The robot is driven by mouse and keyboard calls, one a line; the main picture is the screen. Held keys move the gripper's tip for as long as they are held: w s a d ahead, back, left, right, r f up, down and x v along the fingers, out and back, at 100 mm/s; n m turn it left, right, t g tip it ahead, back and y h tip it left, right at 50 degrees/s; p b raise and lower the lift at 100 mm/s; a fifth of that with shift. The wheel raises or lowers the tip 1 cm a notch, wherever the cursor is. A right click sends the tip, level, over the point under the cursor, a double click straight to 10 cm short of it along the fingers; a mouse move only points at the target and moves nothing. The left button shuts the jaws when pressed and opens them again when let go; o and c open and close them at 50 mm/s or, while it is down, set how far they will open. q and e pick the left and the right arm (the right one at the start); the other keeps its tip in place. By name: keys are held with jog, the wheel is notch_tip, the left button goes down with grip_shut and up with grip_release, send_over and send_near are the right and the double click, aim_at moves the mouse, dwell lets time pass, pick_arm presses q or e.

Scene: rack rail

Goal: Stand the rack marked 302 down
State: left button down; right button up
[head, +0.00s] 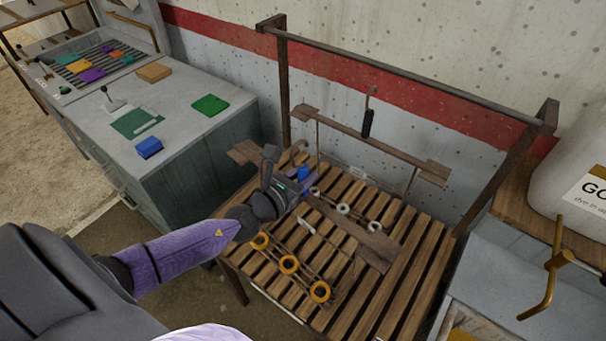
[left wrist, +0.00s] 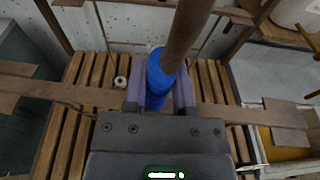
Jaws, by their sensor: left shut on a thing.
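My left gripper (head: 297,180) is shut on the blue grip of a rack, which shows clearly in the left wrist view (left wrist: 158,85). The held rack's wooden crossbar (head: 360,236) runs beneath the gripper, with flat end plates visible in the left wrist view (left wrist: 285,122). I cannot tell whether this rack touches the slats. A second rack (head: 345,130), with a black grip (head: 367,123) and hook, is at the back of the slatted table (head: 415,275). A small label (head: 358,172) is there, too small to read. I see no readable 302. My right gripper is not in view.
White rings (head: 343,208) and yellow rings (head: 290,264) with thin rods lie around the held rack. An overhead rail (head: 400,77) spans the table's back. A cabinet (head: 185,100) is left; a white jug (head: 575,165) and brass-coloured bent bar (head: 548,285) are right. Front-right slats are clear.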

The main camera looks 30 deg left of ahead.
pick_arm(q)
jog(key=shift+f+b, duration=0.3)
jog(key=shift+b, duration=0.05)
grip_release()
dwell(0.4)
dwell(0.7)
jog(key=f+b+v, duration=0.2)
jog(key=v, duration=0.9)
jog(key=shift+s, duration=0.55)
dwell(0.5)
